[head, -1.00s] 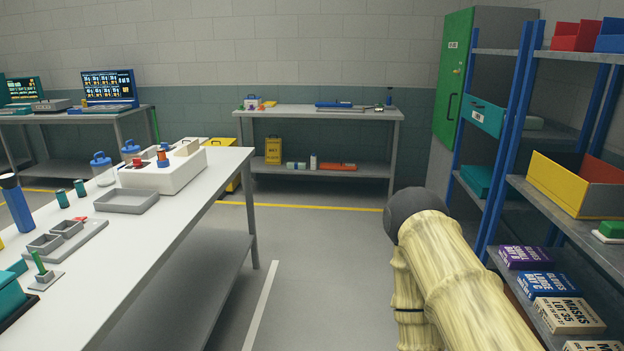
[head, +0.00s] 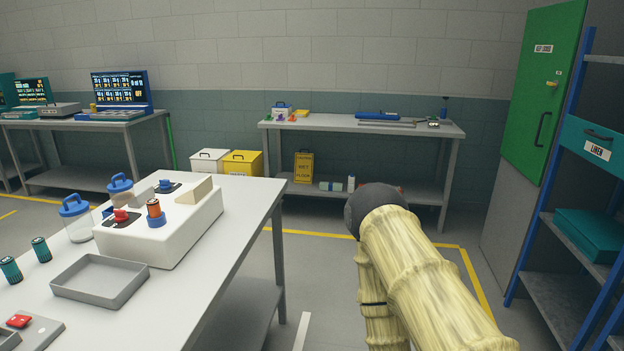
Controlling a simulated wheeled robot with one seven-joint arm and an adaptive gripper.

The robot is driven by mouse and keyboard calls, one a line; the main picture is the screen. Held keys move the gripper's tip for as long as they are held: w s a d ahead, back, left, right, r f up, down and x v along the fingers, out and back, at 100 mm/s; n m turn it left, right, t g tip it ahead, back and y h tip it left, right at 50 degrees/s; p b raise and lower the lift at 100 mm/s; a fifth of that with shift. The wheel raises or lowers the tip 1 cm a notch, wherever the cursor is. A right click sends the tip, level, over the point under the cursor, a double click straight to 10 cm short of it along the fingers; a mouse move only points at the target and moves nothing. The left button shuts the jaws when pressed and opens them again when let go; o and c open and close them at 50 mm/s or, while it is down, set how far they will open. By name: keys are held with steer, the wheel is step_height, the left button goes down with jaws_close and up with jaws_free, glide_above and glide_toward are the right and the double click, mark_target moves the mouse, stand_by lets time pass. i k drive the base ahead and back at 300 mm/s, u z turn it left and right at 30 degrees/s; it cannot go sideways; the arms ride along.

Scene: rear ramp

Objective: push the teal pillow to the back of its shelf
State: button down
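No thing is plainly a teal pillow. A teal, flat-topped, block-like item (head: 592,236) lies on a lower shelf of the blue-posted rack at the right edge of the head view. I cannot tell whether it is the pillow. The right frame edge and a blue post cut off part of this shelf. My arm, in a pale yellow cover with a dark rounded end, fills the lower middle right. My gripper is not visible, and nothing shows in contact with the teal item.
A teal drawer marked LINEN (head: 598,146) hangs above that shelf. A green cabinet door (head: 542,80) stands behind the rack. A white worktable (head: 225,255) with a grey tray (head: 98,281) is at left. A back bench (head: 350,124) stands ahead, with open floor before it.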

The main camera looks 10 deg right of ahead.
mark_target(599, 237)
steer(key=z, duration=0.1)
steer(key=i, duration=1.75)
steer(key=z, duration=0.95)
steer(key=i, duration=1.65)
steer(key=z, duration=0.85)
steer(key=i, duration=0.5)
steer(key=z, duration=0.2)
